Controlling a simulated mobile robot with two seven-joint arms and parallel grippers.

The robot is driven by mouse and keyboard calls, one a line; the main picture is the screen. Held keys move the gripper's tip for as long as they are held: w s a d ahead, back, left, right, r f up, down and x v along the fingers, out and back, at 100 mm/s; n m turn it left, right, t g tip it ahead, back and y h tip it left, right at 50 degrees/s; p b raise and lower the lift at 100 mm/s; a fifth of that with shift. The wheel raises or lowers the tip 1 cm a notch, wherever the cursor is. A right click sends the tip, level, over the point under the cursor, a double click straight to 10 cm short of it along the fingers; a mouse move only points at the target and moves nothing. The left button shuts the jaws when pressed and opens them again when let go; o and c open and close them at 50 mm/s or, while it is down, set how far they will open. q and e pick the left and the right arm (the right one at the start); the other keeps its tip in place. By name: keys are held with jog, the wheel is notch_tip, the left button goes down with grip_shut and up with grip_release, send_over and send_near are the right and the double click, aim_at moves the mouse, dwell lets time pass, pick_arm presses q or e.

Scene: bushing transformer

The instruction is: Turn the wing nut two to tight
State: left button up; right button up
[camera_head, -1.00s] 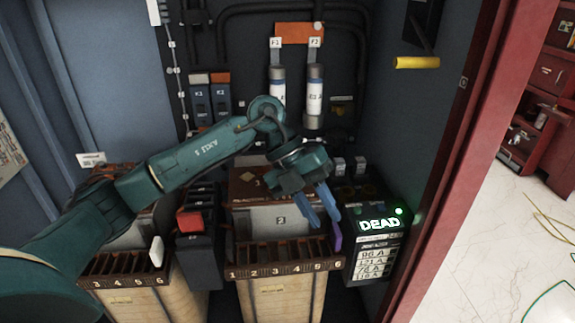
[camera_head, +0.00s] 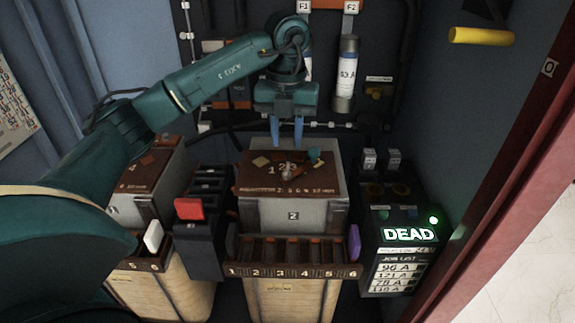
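My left gripper (camera_head: 287,132) points down with its two blue fingers apart, over the back edge of the brown lid (camera_head: 250,185) of the unit marked 2. Nothing shows between the fingers. The lid bears the numbers 1, 2 and 3 and a small metal fitting (camera_head: 287,172) near its middle, just below the fingertips in the picture. It may be a wing nut, but it is too small to tell. Whether the fingers touch the lid cannot be told. My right gripper is not in view.
A slotted rack (camera_head: 292,270) numbered 1 to 6 lies in front of the unit, with a purple piece (camera_head: 354,243) at its right end. A panel reading DEAD (camera_head: 409,235) stands at the right. A red-topped block (camera_head: 189,209) stands at the left. Fuse tubes (camera_head: 347,75) hang behind.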

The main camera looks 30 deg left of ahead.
aim_at(287, 167)
pick_arm(q)
notch_tip(287, 167, down, 8)
jog(key=shift+r, duration=0.2)
jog(key=shift+c, duration=0.2)
grip_shut()
